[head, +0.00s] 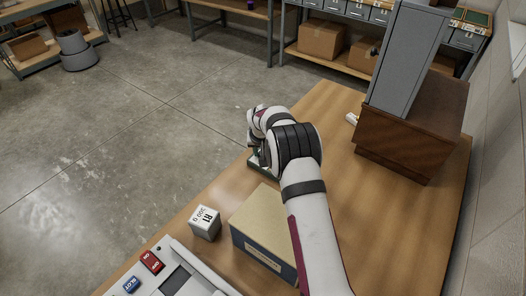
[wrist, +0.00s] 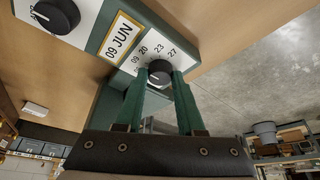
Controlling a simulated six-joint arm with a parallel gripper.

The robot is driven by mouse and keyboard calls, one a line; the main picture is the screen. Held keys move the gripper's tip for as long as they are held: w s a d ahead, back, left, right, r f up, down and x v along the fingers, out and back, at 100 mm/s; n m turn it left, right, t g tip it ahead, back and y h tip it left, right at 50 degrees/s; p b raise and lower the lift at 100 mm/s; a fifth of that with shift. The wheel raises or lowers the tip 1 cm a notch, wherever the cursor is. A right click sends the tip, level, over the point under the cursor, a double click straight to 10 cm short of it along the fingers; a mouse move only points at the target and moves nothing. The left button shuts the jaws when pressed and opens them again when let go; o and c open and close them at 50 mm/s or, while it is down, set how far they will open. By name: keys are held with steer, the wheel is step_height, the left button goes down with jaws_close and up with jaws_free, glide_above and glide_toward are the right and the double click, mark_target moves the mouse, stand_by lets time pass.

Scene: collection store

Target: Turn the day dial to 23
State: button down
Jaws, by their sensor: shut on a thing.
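The day dial (wrist: 160,68) is a black round knob on a white face with printed numbers, including 20, 23 and 27, in the wrist view. My gripper (wrist: 160,77) is shut on this knob, with one green finger on each side. I cannot read the knob's pointer clearly. Next to it a yellow-framed window (wrist: 121,36) reads 09 JUN. A second black knob (wrist: 56,15) with a white pointer line sits on the same calendar, to the left. In the head view my arm hides the gripper and most of the calendar; part of its dark green base (head: 262,166) shows.
On the wooden table, a tan-topped box (head: 262,218) and a white lettered cube (head: 205,222) stand near the arm. A panel with red and blue blocks (head: 175,279) lies in front. A grey cabinet on a brown wooden plinth (head: 405,138) stands at back right.

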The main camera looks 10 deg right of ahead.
steer(key=m+h, duration=0.1)
steer(key=m, duration=0.3)
steer(key=shift+w+a+m+g+h, duration=0.1)
steer(key=shift+a+m+g+h, duration=0.1)
steer(key=shift+m+g+h, duration=0.15)
steer(key=shift+w+a+m+g+h, duration=0.1)
steer(key=shift+m+g+h, duration=0.3)
steer(key=shift+m, duration=0.85)
steer(key=shift+m+g+h, duration=0.35)
steer(key=shift+m, duration=0.85)
steer(key=c, duration=0.5)
jaws_free()
steer(key=v, duration=1.5)
steer(key=shift+r, duration=0.4)
